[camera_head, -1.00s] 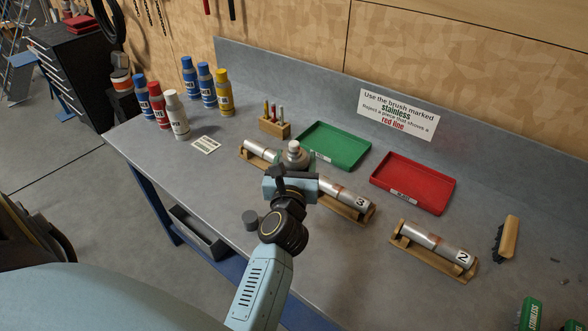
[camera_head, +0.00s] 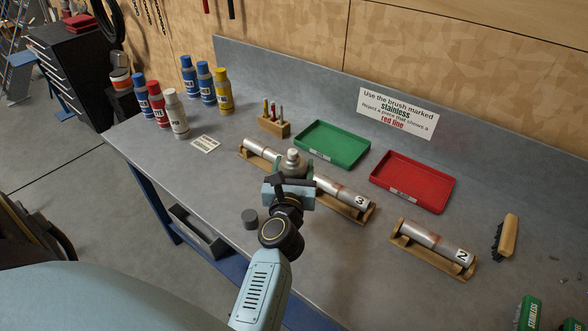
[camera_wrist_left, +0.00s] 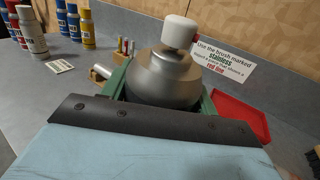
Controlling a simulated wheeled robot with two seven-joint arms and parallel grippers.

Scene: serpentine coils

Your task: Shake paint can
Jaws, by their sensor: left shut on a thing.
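A metallic spray can (camera_head: 294,170) with a white nozzle on top is held upright in my left gripper (camera_head: 291,188). It also shows close up in the left wrist view (camera_wrist_left: 165,78), where its shoulder and nozzle rise beyond the gripper body. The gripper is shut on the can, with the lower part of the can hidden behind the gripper. The can appears in front of the long rack of metal tubes in the head view. I cannot tell its exact height above the bench. My right gripper is not in view.
Several capped cans, including a white one (camera_head: 176,117), stand at the back left. A dark cap (camera_head: 250,218) sits near the front edge. A green tray (camera_head: 362,156), red tray (camera_head: 448,200), tube rack (camera_head: 402,243) and brush (camera_head: 507,235) lie to the right.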

